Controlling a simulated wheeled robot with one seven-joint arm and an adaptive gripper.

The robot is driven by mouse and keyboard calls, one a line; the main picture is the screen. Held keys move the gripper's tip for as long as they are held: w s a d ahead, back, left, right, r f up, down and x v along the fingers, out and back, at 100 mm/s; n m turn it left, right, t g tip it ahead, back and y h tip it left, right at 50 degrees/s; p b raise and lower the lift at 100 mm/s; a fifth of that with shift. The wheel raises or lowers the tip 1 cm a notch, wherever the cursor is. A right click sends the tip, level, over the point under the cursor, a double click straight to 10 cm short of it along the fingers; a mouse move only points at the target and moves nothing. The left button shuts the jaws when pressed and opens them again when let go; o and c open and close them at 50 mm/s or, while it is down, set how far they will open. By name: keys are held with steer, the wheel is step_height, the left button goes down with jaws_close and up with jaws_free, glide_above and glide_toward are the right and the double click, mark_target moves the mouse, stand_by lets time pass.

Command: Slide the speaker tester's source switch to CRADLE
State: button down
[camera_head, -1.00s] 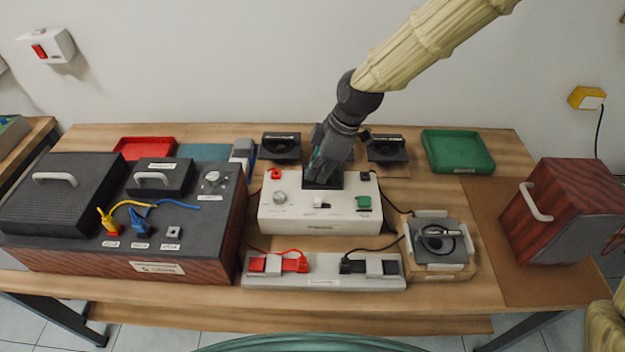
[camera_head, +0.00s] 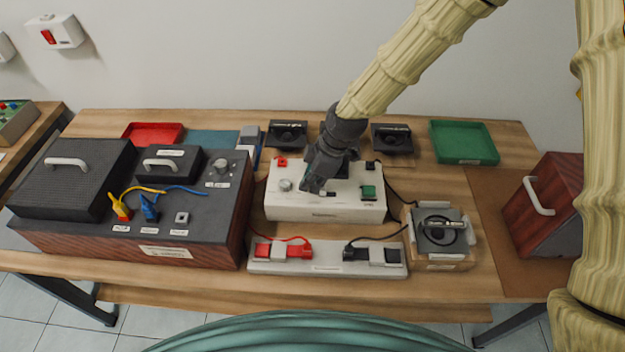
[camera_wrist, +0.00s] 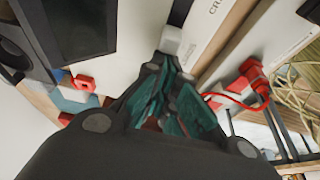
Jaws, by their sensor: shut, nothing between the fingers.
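The speaker tester is a white box (camera_head: 290,208) in the middle of the bench, with a grey knob (camera_head: 285,185), a red button (camera_head: 281,162) and a green switch (camera_head: 368,191) on top. My gripper (camera_head: 313,186) is shut and empty, low over its top, left of the middle. The source switch (camera_head: 331,194) is partly hidden beside my fingertips in the head view. In the wrist view a pale slider knob (camera_wrist: 172,38) sits by a dark slot, just beyond my fingertips (camera_wrist: 172,70). I cannot tell whether they touch. Letters starting "CRA" (camera_wrist: 214,5) show beside it.
A wood-sided box (camera_head: 150,225) with plugs stands left. A grey strip with red and black clips (camera_head: 327,268) lies in front of the tester. A speaker in a cradle (camera_head: 440,235) is at right. A green tray (camera_head: 464,143) and red tray (camera_head: 153,133) are behind.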

mark_target(323, 188)
steer(key=shift+d, duration=1.55)
steer(key=shift+p+v, duration=0.75)
steer(key=shift+p, duration=0.15)
steer(key=p+v, duration=0.6)
steer(key=v, duration=0.2)
steer(key=shift+r, duration=0.25)
